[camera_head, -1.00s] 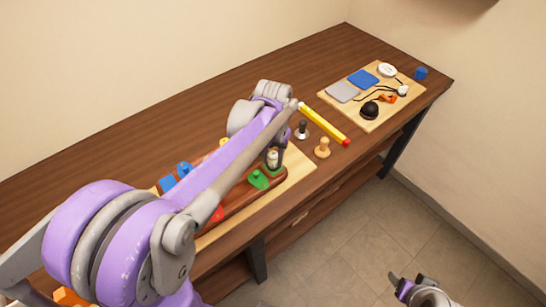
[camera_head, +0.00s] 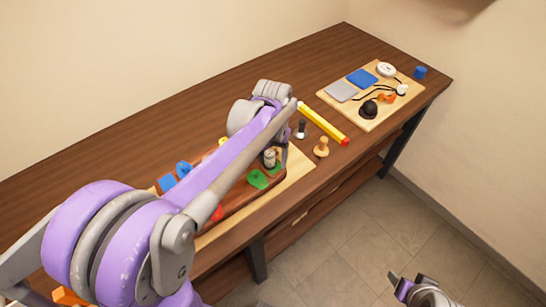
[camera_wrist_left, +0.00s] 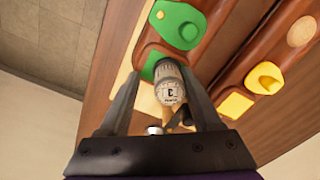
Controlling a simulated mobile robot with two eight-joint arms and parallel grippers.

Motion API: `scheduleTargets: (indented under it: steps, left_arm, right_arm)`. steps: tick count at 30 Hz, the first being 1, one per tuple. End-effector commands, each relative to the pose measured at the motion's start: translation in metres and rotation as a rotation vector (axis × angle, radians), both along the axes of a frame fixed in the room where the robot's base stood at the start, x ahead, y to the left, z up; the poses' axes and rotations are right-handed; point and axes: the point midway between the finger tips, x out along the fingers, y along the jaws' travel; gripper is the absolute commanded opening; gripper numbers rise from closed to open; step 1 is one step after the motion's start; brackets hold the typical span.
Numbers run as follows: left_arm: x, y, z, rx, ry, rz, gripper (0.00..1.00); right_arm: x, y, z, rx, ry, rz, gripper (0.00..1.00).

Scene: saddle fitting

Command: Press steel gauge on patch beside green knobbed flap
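The steel gauge (camera_head: 270,158), a small grey cylinder with a marked end face, stands at the green patch (camera_wrist_left: 150,68) on the brown saddle (camera_head: 240,193). In the left wrist view the gauge (camera_wrist_left: 172,88) is between the fingers of my left gripper (camera_wrist_left: 163,85), with a gap on its left side; the gripper looks open around it. The gauge's far end meets the green patch; exact contact is hidden. The green knobbed flap (camera_head: 257,179) lies beside it and shows in the left wrist view (camera_wrist_left: 180,24). My right gripper (camera_head: 407,285) is open and empty, low at right.
Blue pieces (camera_head: 168,182) and a red one (camera_head: 217,213) are on the saddle, partly behind my left arm. A wooden knob (camera_head: 321,147), a black-handled stamp (camera_head: 301,129) and a yellow stick (camera_head: 324,123) lie nearby. A light board (camera_head: 352,112) with pads stands at far right.

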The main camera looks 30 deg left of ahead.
Motion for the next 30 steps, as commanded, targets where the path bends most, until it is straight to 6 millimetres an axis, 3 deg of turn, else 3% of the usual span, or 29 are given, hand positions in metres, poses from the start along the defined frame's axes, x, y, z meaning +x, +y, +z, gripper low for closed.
scheduleTargets:
  steps: [9,13,24,30]
  left_arm:
    - [-0.001,0.002,-0.002,0.004,0.002,0.002,0.74]
    - [-0.001,0.002,0.007,0.003,0.002,0.002,0.74]
    - [-0.001,-0.001,0.079,0.002,-0.001,0.001,0.74]
    - [-0.001,-0.001,0.103,0.002,-0.001,0.0,0.74]
  right_arm:
    - [0.0,0.0,-0.001,0.0,0.0,0.0,0.63]
    - [0.0,0.0,0.0,0.0,0.0,0.0,0.63]
    - [0.003,0.0,0.008,0.0,-0.006,0.0,0.63]
    - [0.004,0.0,0.009,0.0,-0.007,0.0,0.63]
